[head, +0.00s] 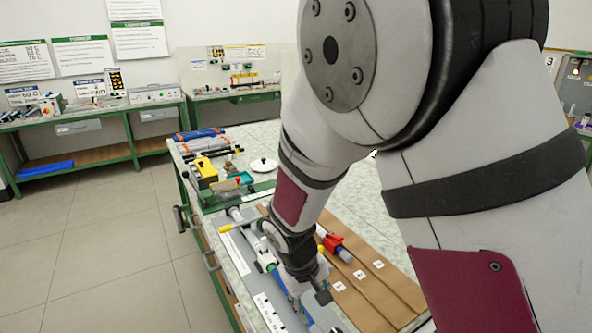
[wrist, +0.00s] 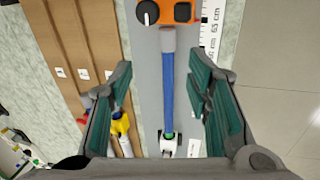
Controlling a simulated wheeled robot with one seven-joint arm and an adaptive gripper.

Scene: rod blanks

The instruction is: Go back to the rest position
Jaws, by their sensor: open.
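My gripper (wrist: 160,76) is open, with its green-padded fingers spread on both sides of a blue rod (wrist: 168,90) with a grey end. The rod lies along a grey board, between an orange device (wrist: 182,12) with a black knob and a small white holder (wrist: 170,144). The fingers look apart from the rod; I cannot tell how high they are above it. In the head view my arm reaches down over the bench, and it hides much of the rod and the board.
Brown boards (head: 375,270) with white number labels lie beside the grey board. A red and blue tool (head: 335,246) lies on them. Open floor (head: 110,250) lies left of the bench.

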